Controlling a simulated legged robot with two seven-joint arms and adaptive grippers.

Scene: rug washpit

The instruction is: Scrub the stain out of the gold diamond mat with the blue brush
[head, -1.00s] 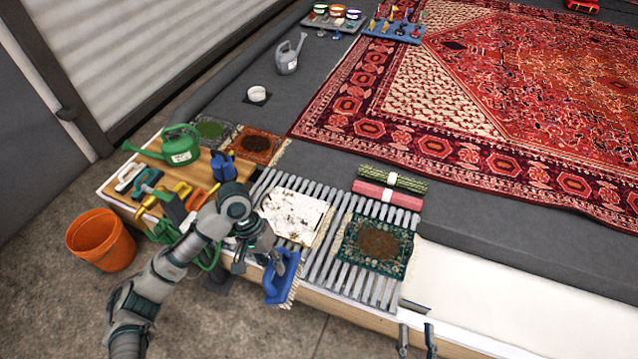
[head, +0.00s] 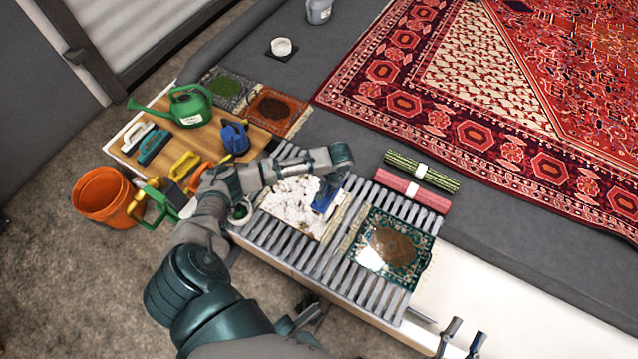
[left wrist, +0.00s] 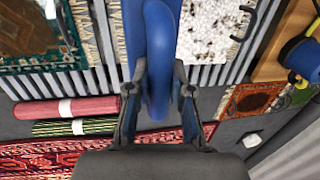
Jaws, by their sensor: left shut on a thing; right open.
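My left gripper (head: 334,183) is shut on the blue brush (head: 324,201). In the left wrist view the brush (left wrist: 150,40) sits between the gripper's fingers (left wrist: 160,78). The brush is over the right part of a pale mat (head: 292,207) covered in white with dark specks, with tan fringed edges; no diamond pattern shows. Whether the bristles touch it is hidden. A teal-bordered mat (head: 420,265) with a shiny brown stain (head: 390,245) lies to its right on the same slats. My right gripper (head: 462,338) is open and empty at the lower right.
A wooden board (head: 250,145) at left holds a green watering can (head: 190,106), a blue jug (head: 235,138) and several brushes. An orange bucket (head: 103,197) stands on the floor. Two rolled mats (head: 415,188) lie behind the slatted rack (head: 365,290). A big red rug lies beyond.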

